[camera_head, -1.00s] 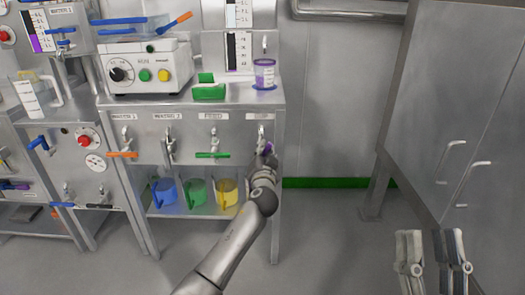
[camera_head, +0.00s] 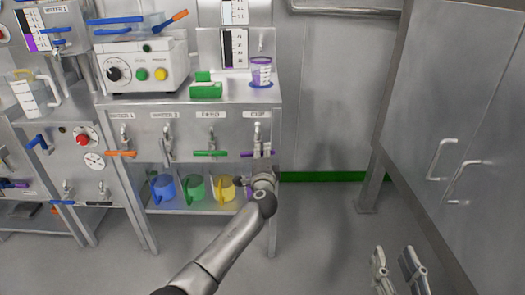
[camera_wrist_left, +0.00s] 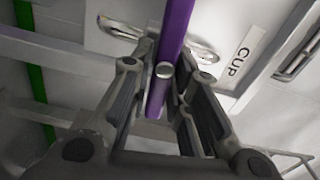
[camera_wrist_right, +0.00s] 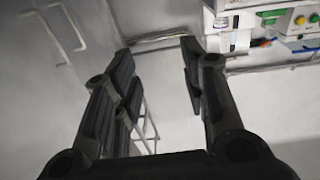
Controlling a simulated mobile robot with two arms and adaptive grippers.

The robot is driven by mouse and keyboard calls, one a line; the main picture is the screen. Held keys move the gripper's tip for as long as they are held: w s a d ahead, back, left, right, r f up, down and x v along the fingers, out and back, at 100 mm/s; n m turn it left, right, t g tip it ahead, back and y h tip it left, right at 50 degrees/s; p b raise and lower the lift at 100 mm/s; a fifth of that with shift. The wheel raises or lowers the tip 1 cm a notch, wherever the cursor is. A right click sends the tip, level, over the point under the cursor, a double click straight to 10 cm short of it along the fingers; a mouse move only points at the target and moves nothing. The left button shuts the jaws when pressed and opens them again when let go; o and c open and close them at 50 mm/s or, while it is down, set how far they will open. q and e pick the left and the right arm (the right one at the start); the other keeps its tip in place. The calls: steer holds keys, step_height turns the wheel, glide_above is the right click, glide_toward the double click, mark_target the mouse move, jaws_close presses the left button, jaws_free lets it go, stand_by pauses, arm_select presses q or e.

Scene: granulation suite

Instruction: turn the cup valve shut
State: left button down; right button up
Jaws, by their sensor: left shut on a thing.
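The cup valve (camera_head: 257,133) is on the panel under the CUP label, at the right end of the row. Its purple handle (camera_head: 247,154) lies crosswise below it, like the neighbouring handles. My left gripper (camera_head: 262,151) reaches up from below to this handle. In the left wrist view, the purple handle (camera_wrist_left: 173,38) runs between the fingers of my left gripper (camera_wrist_left: 165,75), which are shut on it. The fingers hide part of the handle. My right gripper (camera_head: 396,268) is open and empty at the lower right, far from the valve; its spread fingers also show in the right wrist view (camera_wrist_right: 157,55).
An orange handle (camera_head: 121,153) and a green FEED handle (camera_head: 205,153) are on the same panel. A purple cup (camera_head: 261,73) stands on the ledge above. Blue, green and yellow (camera_head: 223,188) jugs stand below. A grey cabinet (camera_head: 455,110) is at the right; floor between is clear.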

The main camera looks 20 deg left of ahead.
arm_select(q)
steer(key=shift+f+m, duration=0.2)
steer(key=shift+m, duration=0.5)
arm_select(e)
steer(key=shift+d+f+g, duration=0.15)
steer(key=shift+f+g, duration=0.35)
steer(key=shift+f, duration=0.5)
arm_select(q)
steer(key=c, duration=1.4)
jaws_free()
steer(key=shift+d, duration=0.1)
steer(key=shift+c, duration=0.2)
steer(key=shift+s, duration=0.1)
steer(key=v, duration=1.2)
